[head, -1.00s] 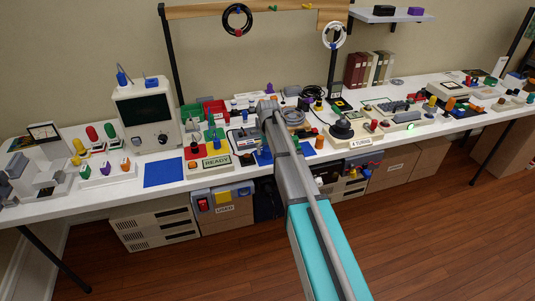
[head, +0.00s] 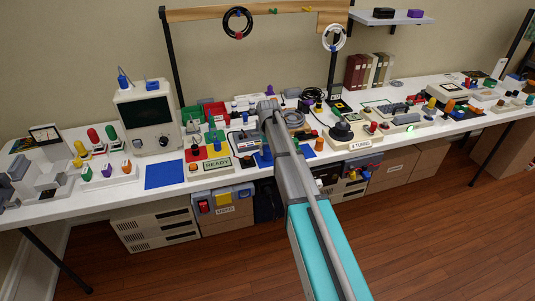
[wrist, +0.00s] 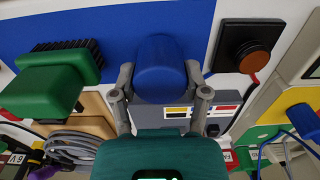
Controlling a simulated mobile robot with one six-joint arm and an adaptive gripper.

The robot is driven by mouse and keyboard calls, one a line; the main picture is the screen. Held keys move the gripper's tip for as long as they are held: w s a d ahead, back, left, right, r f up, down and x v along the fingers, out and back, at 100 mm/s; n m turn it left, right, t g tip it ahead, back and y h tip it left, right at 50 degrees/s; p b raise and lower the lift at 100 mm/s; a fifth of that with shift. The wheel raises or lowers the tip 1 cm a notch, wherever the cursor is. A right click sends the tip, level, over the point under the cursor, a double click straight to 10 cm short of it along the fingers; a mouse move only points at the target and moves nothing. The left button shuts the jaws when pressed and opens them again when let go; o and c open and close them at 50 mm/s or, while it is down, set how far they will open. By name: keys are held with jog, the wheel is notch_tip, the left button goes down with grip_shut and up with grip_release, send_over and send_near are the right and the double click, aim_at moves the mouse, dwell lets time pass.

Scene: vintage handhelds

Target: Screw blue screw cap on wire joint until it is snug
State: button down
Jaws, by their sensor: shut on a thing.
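The blue screw cap (wrist: 158,60) shows in the wrist view as a rounded blue block. My gripper (wrist: 158,72) is shut on it, with one grey finger on its left and one on its right. The wire joint cannot be made out; the cap and my gripper cover that spot. A grey box with yellow, black and red markings (wrist: 180,112) lies just below the cap in the wrist view. In the head view my arm reaches over the middle of the bench, and my fingers are mostly hidden behind it.
In the wrist view, a green-handled brush (wrist: 50,85) is close on the left, and an orange button on a black base (wrist: 252,55) is on the right. Coiled grey wire (wrist: 70,145) lies lower left. The white bench (head: 110,195) is crowded; a blue mat (head: 164,174) on the left is bare.

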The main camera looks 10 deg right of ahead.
aim_at(268, 148)
jog(key=shift+r+p, duration=2.75)
jog(key=shift+r, duration=0.2)
